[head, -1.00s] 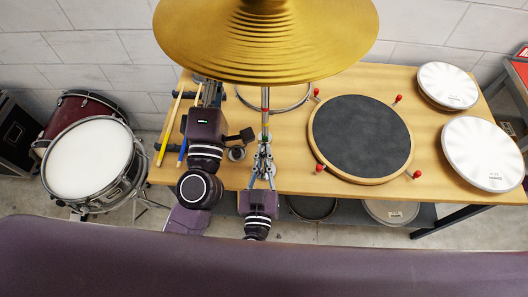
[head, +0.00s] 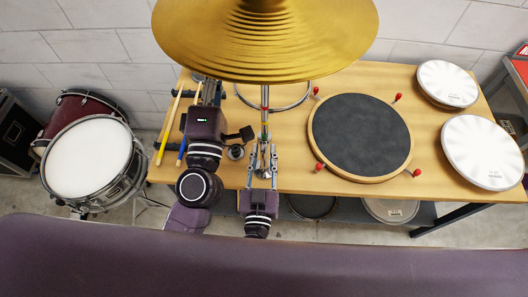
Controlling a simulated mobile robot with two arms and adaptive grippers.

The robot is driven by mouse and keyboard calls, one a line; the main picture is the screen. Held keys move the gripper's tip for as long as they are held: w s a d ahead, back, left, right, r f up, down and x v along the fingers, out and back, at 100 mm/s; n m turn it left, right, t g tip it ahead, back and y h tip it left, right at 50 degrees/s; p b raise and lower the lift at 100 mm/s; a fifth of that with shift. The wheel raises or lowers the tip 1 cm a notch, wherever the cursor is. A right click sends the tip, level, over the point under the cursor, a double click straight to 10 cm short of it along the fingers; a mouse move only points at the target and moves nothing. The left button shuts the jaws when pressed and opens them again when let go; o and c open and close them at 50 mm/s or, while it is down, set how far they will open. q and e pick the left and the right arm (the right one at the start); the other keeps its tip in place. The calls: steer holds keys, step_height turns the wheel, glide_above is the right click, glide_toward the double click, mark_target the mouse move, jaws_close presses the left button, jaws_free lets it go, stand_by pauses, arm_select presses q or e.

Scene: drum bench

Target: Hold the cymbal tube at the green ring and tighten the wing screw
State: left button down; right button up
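The cymbal (head: 265,40) is a wide brass disc on top of a thin upright metal tube (head: 264,97). Small coloured marks show on the tube, but I cannot clearly make out which is the green ring. The wing screw is too small to tell apart. My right gripper (head: 263,158) is just in front of the tube's lower part, with its two fingers apart and nothing seen between them. My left gripper (head: 211,92) is left of the tube, near the cymbal's left edge; its fingers are too unclear to tell their state.
The wooden bench (head: 450,185) carries a dark round practice pad (head: 360,135) with red knobs and white drum heads (head: 482,152) at the right. Drumsticks (head: 170,125) lie left of my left arm. A metal hoop (head: 290,104) lies behind the tube.

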arm_select(q)
steer(key=shift+r, duration=0.3)
arm_select(e)
steer(key=shift+r, duration=0.1)
arm_select(q)
steer(key=c, duration=2.2)
jaws_free()
steer(key=shift+s, duration=0.1)
steer(key=o, duration=0.4)
steer(key=shift+s+r, duration=0.1)
steer(key=shift+s, duration=0.3)
steer(key=shift+w+f, duration=0.2)
steer(key=shift+f, duration=0.05)
steer(key=shift+s+f, duration=0.1)
steer(key=shift+s, duration=0.15)
steer(key=v, duration=1.1)
steer(key=shift+s, duration=0.3)
arm_select(e)
steer(key=s, duration=1.2)
steer(key=shift+d, duration=0.1)
